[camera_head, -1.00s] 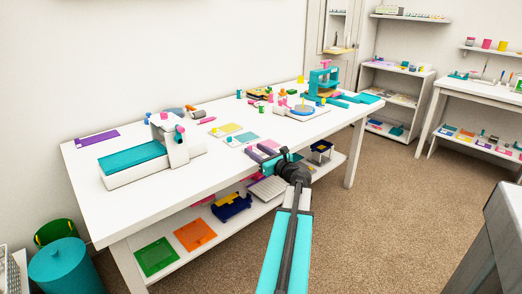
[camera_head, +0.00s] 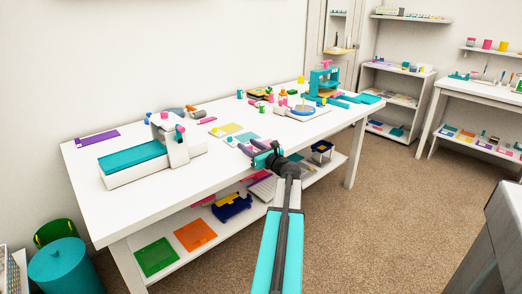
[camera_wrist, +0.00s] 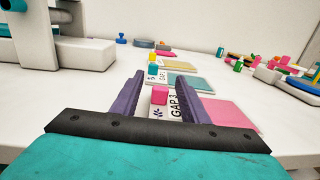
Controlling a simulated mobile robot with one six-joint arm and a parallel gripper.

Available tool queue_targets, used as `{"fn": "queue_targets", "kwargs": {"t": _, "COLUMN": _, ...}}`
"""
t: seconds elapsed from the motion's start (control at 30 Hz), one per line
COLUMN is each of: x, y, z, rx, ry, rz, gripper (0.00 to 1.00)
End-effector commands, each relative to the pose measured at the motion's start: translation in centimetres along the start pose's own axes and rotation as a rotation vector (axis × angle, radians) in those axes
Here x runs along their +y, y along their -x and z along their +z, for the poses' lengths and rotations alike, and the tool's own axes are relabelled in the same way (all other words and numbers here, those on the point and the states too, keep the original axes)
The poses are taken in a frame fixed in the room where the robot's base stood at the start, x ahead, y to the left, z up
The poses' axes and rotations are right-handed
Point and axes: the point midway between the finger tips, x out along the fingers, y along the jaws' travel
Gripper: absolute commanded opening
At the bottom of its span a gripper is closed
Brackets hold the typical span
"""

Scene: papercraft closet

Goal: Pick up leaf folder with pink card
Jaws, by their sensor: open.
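The leaf folder with the pink card lies flat on the white table in the wrist view. Its pink card (camera_wrist: 228,112) is on the right, beside a white strip (camera_wrist: 180,106) marked "GAP 3". A small pink block (camera_wrist: 160,95) stands at the left of the strip. My gripper (camera_wrist: 154,80) is open, its two purple fingers on either side of the pink block with visible space. Whether they touch it is unclear. In the head view, my gripper (camera_head: 260,151) is at the table's front edge and hides most of the folder.
Behind the folder lie similar ones with a teal card (camera_wrist: 186,83) and a yellow card (camera_wrist: 180,66); a yellow block (camera_wrist: 153,70) stands on one. A white-and-teal machine (camera_head: 137,160) stands to the left. A round blue stand (camera_head: 303,110) and small coloured pieces are to the right.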

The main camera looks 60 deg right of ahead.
Motion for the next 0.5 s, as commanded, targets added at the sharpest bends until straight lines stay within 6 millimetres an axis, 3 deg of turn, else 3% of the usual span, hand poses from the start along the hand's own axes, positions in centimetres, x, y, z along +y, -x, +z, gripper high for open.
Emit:
{"fn": "queue_targets", "kwargs": {"t": 0.4, "x": -0.07, "y": 0.08, "z": 0.0, "rx": 0.0, "ry": 0.0, "rz": -0.001, "gripper": 0.41}}
{"fn": "queue_targets", "kwargs": {"t": 0.5, "x": -0.08, "y": 0.09, "z": -0.01, "rx": 0.0, "ry": 0.0, "rz": -0.001, "gripper": 0.27}}
